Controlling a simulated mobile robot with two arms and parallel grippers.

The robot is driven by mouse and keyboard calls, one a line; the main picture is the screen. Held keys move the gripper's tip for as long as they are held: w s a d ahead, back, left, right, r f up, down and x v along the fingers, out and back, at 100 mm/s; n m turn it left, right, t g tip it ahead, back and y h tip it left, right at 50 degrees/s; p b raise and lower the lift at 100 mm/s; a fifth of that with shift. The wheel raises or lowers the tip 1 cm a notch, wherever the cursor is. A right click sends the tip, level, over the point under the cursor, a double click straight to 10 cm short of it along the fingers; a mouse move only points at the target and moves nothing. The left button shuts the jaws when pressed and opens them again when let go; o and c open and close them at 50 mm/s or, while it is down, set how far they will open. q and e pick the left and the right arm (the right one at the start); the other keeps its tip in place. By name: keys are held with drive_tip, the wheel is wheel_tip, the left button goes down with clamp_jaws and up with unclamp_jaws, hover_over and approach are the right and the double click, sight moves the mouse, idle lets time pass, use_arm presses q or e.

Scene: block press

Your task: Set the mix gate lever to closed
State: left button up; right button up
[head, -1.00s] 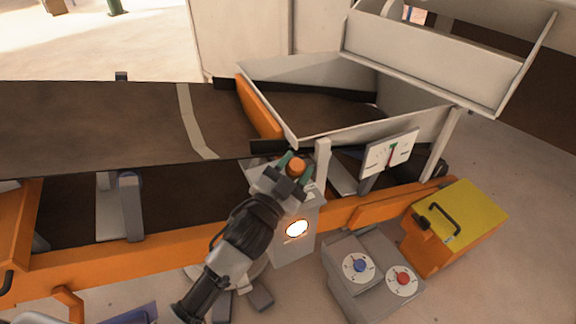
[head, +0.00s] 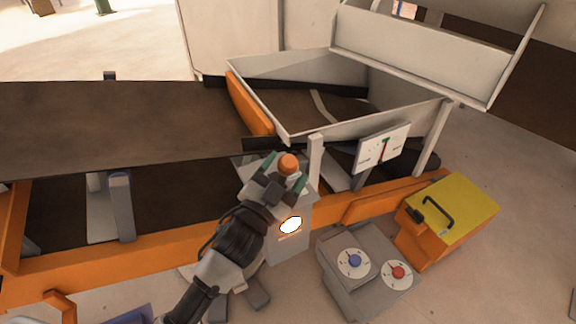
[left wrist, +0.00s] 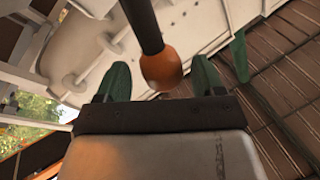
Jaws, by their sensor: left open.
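The lever's orange ball knob (head: 288,163) stands on top of a grey post (head: 292,243) at the front of the conveyor. My left gripper (head: 283,174) is open at the knob, its green fingertips on either side. In the left wrist view the knob (left wrist: 160,70) hangs on a dark rod between the two spread green fingers (left wrist: 160,82), with gaps on both sides. I cannot tell whether a finger touches it. An orange gate plate (head: 250,104) is tilted at the hopper's left side. My right gripper is out of view.
The dark conveyor belt (head: 105,125) runs into the pale hopper (head: 345,128). A lit lamp (head: 291,225) is on the post. A grey box with blue and red knobs (head: 338,280) and a yellow-topped orange box (head: 462,200) stand at lower right.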

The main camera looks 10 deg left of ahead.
use_arm(q)
drive_tip(key=b+v, duration=0.1)
drive_tip(key=v, duration=0.8)
drive_tip(key=shift+s, duration=0.15)
drive_tip(key=s+a+f+n+g+y+p, duration=0.1)
drive_tip(key=a+f+g+y, duration=0.15)
drive_tip(key=f, duration=0.85)
drive_tip(key=s+a+f+n+g+y+p, duration=0.1)
drive_tip(key=f+n+g, duration=0.15)
drive_tip(key=f, duration=0.85)
drive_tip(key=s+a+f+n+g+y+p, duration=0.1)
drive_tip(key=a+f+g+y, duration=0.15)
drive_tip(key=f, duration=0.75)
drive_tip(key=s+a+f+n+g+p, duration=0.1)
drive_tip(key=s+a+f+g, duration=0.1)
drive_tip(key=s+f, duration=0.4)
drive_tip(key=s+a+f+g, duration=0.1)
drive_tip(key=s+f+g, duration=0.2)
drive_tip(key=s+f, duration=0.35)
drive_tip(key=s+a+f+n+g, duration=0.1)
drive_tip(key=s+f+g, duration=0.1)
drive_tip(key=s, duration=0.7)
drive_tip(key=s+a+f+n+g+y+p, duration=0.1)
drive_tip(key=s+f+g, duration=0.2)
drive_tip(key=s, duration=0.7)
wheel_tip(320, 180, down, 3)
drive_tip(key=shift+a+r, duration=0.25)
drive_tip(key=shift+a, duration=0.1)
